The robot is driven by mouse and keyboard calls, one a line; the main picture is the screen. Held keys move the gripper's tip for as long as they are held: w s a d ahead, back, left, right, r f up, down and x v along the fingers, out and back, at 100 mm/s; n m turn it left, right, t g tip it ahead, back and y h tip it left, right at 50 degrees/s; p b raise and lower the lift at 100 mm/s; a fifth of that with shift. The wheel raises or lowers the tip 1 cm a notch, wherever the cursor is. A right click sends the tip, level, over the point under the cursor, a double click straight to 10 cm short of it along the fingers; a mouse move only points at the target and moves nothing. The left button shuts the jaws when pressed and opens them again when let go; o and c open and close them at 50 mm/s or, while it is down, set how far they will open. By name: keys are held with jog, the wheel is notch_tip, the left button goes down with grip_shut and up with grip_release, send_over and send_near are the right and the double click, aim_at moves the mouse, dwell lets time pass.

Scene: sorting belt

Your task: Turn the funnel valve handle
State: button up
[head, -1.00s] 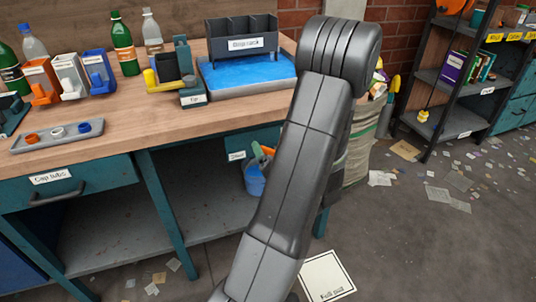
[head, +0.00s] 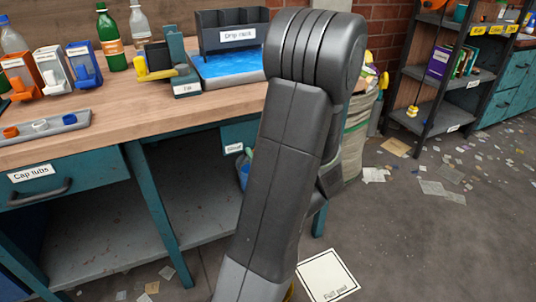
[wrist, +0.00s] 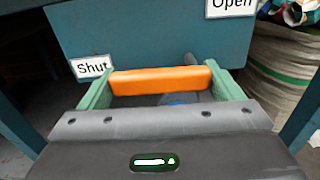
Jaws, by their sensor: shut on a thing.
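In the wrist view the orange valve handle (wrist: 160,79) spans between the two green fingers of my gripper (wrist: 156,82), which is shut on its ends. The handle lies nearly level in that view, in front of a teal panel (wrist: 130,35). A "Shut" label (wrist: 91,67) is on the panel to the left of the handle, and an "Open" label (wrist: 231,4) is at the upper right. In the head view my arm hides the handle and most of my gripper. A bit of a blue part, maybe the funnel (head: 243,172), shows beside the arm under the bench.
A sack (head: 358,130) stands right of my arm. A dark shelf (head: 440,75) is farther right. Paper scraps litter the open floor.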

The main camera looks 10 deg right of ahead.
jog(key=shift+f, duration=0.1)
dwell(0.4)
jog(key=o, duration=1.2)
jog(key=shift+s, duration=0.15)
jog(key=s+d+p, duration=0.2)
jog(key=s, duration=1.1)
jog(key=shift+s+d, duration=0.15)
jog(key=shift+d, duration=0.15)
jog(key=w+a, duration=0.1)
jog(key=w, duration=0.3)
jog(key=w+b, duration=0.1)
jog(key=w, duration=0.4)
jog(key=w+a+b, duration=0.1)
jog(key=w, duration=0.3)
jog(key=shift+w+a, duration=0.3)
